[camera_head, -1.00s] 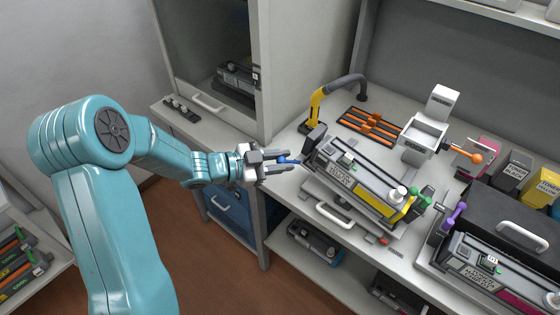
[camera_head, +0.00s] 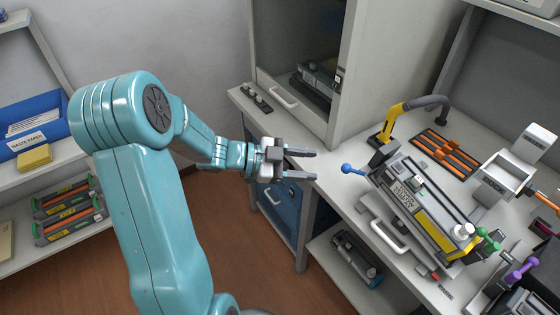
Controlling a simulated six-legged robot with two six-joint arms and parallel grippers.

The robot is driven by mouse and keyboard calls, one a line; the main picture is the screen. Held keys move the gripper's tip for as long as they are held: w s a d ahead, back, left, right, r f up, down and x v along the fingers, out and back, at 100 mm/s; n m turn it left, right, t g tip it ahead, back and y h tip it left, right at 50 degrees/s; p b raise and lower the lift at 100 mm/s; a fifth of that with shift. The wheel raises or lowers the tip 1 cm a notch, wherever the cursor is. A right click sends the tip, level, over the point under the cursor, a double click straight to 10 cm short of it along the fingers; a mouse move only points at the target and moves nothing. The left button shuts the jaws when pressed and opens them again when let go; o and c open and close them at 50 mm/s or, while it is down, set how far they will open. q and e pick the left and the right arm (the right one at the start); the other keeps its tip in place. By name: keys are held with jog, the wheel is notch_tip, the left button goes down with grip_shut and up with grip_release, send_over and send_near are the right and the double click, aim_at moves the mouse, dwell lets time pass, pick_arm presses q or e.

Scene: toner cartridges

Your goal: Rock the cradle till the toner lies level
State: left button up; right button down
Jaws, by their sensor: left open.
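The toner cartridge (camera_head: 408,190), grey with a yellow stripe, lies in the cradle (camera_head: 377,212) on the bench. It slants down to the right in the picture. A blue-knobbed lever (camera_head: 352,169) sticks out at the cradle's left end. A white knob (camera_head: 462,231) and a green knob (camera_head: 488,243) are at its right end. My left gripper (camera_head: 308,163) is open and empty, left of the blue knob and apart from it. My right gripper is not in view.
A yellow arm with a dark hose (camera_head: 401,114) stands behind the cradle, near an orange-slotted rack (camera_head: 446,150). A white device marked LOCK (camera_head: 503,177) is at right. A grey cabinet (camera_head: 296,64) stands behind my gripper. A purple knob (camera_head: 521,271) is at lower right.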

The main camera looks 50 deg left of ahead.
pick_arm(q)
jog(key=v, duration=0.6)
dwell(1.1)
